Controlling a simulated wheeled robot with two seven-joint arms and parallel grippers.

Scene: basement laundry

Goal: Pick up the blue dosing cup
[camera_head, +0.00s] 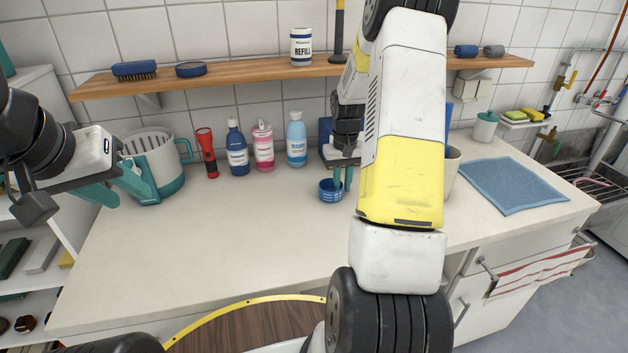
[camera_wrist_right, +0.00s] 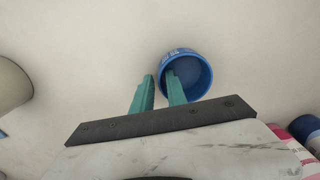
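The blue dosing cup (camera_head: 327,193) stands upright on the pale countertop, near its middle. In the right wrist view the cup (camera_wrist_right: 205,82) shows its open top, with pale lettering on its rim. My right gripper (camera_head: 342,184) is down at the cup, its teal fingers a small way apart. In the wrist view the right gripper (camera_wrist_right: 160,75) has one finger over the cup's opening and the other outside the wall, so the near rim lies between them. A gap shows beside the outer finger. My left gripper (camera_head: 136,197) is open and empty at the far left.
A blue bottle (camera_head: 237,150), a pink bottle (camera_head: 263,148), a light blue bottle (camera_head: 296,142) and a red torch (camera_head: 206,153) stand behind, left of the cup. A teal-and-white tub (camera_head: 158,160) is further left. A blue cloth (camera_head: 512,185) lies right. The front counter is clear.

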